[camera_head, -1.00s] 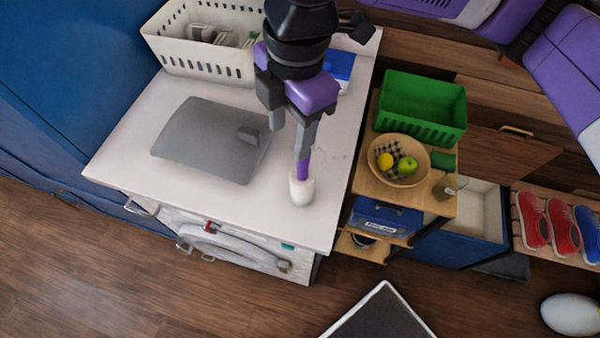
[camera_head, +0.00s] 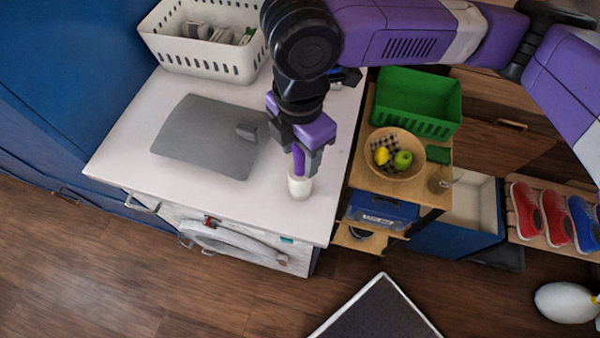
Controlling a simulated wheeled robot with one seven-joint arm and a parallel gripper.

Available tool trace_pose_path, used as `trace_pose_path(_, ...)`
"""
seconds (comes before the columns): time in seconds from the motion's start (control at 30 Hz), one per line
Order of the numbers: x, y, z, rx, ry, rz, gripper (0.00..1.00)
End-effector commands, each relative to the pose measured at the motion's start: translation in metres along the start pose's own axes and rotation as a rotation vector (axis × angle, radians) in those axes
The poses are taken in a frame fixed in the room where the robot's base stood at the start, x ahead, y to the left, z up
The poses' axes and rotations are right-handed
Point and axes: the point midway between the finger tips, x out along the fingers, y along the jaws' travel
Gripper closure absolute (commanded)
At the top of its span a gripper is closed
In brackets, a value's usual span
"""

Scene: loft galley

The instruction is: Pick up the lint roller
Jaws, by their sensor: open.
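The lint roller (camera_head: 299,187) stands upright near the right front of the white countertop (camera_head: 235,205). Its white roll is at the bottom and its purple handle points up. My gripper (camera_head: 301,152) points down at the top of the handle, with its jaws open. The handle's upper part appears to lie between the fingers, partly hidden by them. I cannot tell whether either finger touches it.
A grey board-like item (camera_head: 208,137) lies left of the roller. A white perforated basket (camera_head: 185,58) stands behind. Right of the counter, a wooden cart (camera_head: 430,197) bears a fruit bowl (camera_head: 377,174) and a green crate (camera_head: 440,127). The counter's front is clear.

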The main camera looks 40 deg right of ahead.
Motion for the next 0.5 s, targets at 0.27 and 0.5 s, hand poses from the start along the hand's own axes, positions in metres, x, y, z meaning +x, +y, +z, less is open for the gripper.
trace_pose_path(0.27,-0.0002,0.0001,-0.0001,0.000,0.001,0.000,0.78)
trace_pose_path(0.5,-0.0004,0.0001,-0.0002,0.000,0.001,0.000,1.00)
